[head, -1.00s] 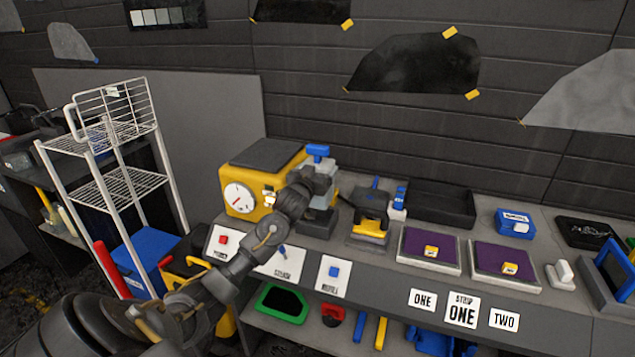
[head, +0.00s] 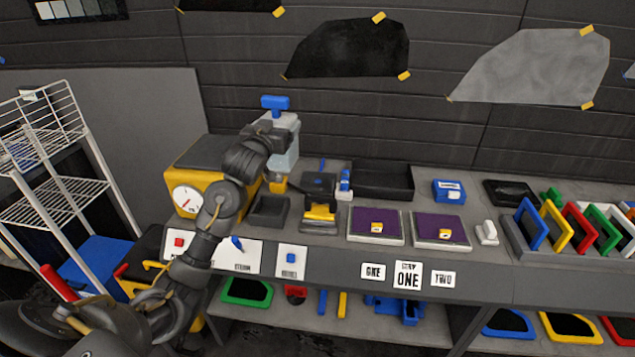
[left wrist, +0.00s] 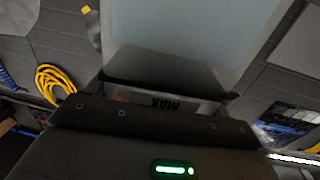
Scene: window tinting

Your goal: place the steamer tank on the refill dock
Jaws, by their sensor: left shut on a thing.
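In the left wrist view the tank (left wrist: 185,60) fills the upper middle, and an upside-down MAX mark shows near the jaws. A dark grey open holder (head: 268,212), which looks like the refill dock, stands empty on the bench below the tank, behind the sign with a blue button (head: 291,258). My right gripper is out of view.
The yellow steamer (head: 187,200) with a dial stands left of the holder. A black-and-yellow tool (head: 319,205) stands close on the right, with a black tray (head: 380,182) behind. Purple pads (head: 375,224) lie further right. A white wire rack (head: 50,150) stands at the left.

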